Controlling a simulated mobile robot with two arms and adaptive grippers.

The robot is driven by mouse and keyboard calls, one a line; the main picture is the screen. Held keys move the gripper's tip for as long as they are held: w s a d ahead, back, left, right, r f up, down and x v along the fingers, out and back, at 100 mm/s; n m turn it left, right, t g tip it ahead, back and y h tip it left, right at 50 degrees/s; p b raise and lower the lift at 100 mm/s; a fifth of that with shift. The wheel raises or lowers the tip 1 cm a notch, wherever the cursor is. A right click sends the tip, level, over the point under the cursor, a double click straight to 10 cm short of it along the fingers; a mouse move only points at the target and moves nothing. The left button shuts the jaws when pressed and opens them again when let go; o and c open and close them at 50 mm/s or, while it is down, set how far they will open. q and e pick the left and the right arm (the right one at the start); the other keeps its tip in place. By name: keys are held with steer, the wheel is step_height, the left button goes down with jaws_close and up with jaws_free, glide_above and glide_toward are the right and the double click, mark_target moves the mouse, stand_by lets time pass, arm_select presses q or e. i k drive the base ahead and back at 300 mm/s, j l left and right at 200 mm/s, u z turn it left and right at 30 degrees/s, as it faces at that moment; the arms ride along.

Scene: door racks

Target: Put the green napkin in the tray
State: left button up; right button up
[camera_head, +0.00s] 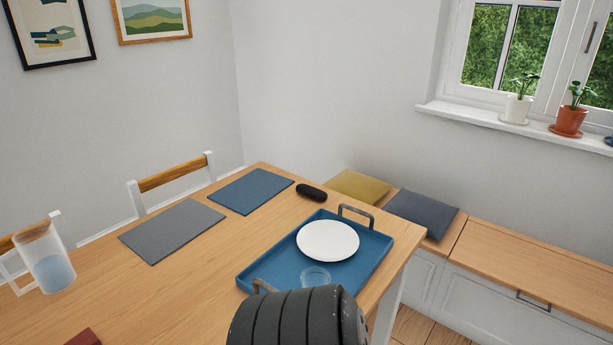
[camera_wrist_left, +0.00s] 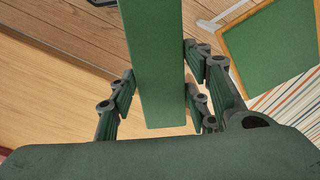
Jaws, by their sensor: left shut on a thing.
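The green napkin (camera_wrist_left: 160,40) shows in the wrist view as a long flat strip between the fingers of my left gripper (camera_wrist_left: 162,92), which is shut on it. The napkin is not visible in the head view. The tray (camera_head: 272,264) is blue with upright handles and sits on the wooden table at its near right end. It holds a white plate (camera_head: 328,240) and a clear glass (camera_head: 316,277). A dark part of my arm covers the tray's near corner in the head view. My right gripper is not in view.
On the table (camera_head: 185,295) lie a grey placemat (camera_head: 172,230), a blue placemat (camera_head: 251,190) and a dark case (camera_head: 311,192). A jug (camera_head: 47,262) stands at the left. A bench with cushions (camera_head: 421,212) runs behind. The wrist view shows a green seat (camera_wrist_left: 270,50).

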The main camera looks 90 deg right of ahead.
mark_target(277, 274)
steer(key=k+l+z, duration=0.1)
steer(key=l, duration=0.25)
steer(key=k+l+z, duration=0.1)
steer(key=k+l, duration=0.2)
steer(key=k+l+z, duration=0.1)
steer(key=l, duration=0.35)
steer(key=k+l+z, duration=0.1)
steer(key=k+l, duration=0.15)
steer(key=l, duration=0.15)
steer(key=k+l+z, duration=0.1)
steer(key=l, duration=0.3)
steer(key=k, duration=0.05)
